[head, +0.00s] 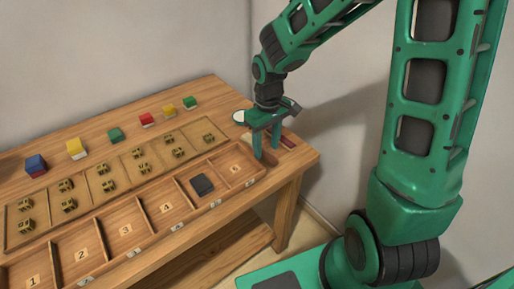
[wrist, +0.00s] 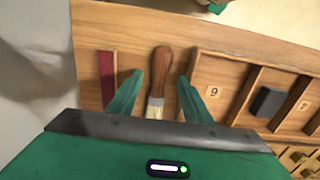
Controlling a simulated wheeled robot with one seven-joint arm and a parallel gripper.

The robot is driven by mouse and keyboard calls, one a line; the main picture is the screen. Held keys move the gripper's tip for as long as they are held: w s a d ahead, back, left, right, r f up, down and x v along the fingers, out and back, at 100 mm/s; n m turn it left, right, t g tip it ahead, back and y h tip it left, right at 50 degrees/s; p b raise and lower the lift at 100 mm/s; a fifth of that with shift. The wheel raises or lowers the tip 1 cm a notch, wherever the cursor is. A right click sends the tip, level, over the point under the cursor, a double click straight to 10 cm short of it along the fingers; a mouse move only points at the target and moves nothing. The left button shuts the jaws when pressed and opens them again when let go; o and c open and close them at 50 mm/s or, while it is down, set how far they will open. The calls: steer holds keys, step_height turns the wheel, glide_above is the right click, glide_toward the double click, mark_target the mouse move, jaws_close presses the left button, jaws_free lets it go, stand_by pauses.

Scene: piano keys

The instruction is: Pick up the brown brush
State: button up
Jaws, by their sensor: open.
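The brown brush (wrist: 161,72) lies on the bare wooden table top in the wrist view, with its rounded brown handle toward the top of the picture and pale bristles toward my gripper's body. My gripper (wrist: 160,82) is open, with one green finger on each side of the brush and a gap visible on both sides. In the head view my gripper (head: 267,153) points down over the right end of the table. There the fingers mostly hide the brush. I cannot tell the exact height of the fingertips over the table.
A dark red strip (wrist: 106,78) lies left of the brush in the wrist view. The numbered wooden tray (wrist: 232,62) stands close on the right, with a dark block (wrist: 268,101) in one compartment. Coloured blocks, such as a yellow one (head: 76,149), line the table's back.

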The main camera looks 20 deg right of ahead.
mark_target(264, 154)
steer(key=shift+f, duration=0.9)
jaws_close()
steer(key=shift+r, duration=0.1)
steer(key=shift+r, duration=0.4)
steer(key=r, duration=0.3)
steer(key=shift+s+a+r, duration=0.15)
steer(key=shift+a+r, duration=0.2)
steer(key=shift+r, duration=0.05)
steer(key=s+a+r, duration=0.5)
steer(key=a+r, duration=0.1)
steer(key=a, duration=0.3)
steer(key=shift+s+a+r, duration=0.15)
steer(key=shift+s, duration=0.2)
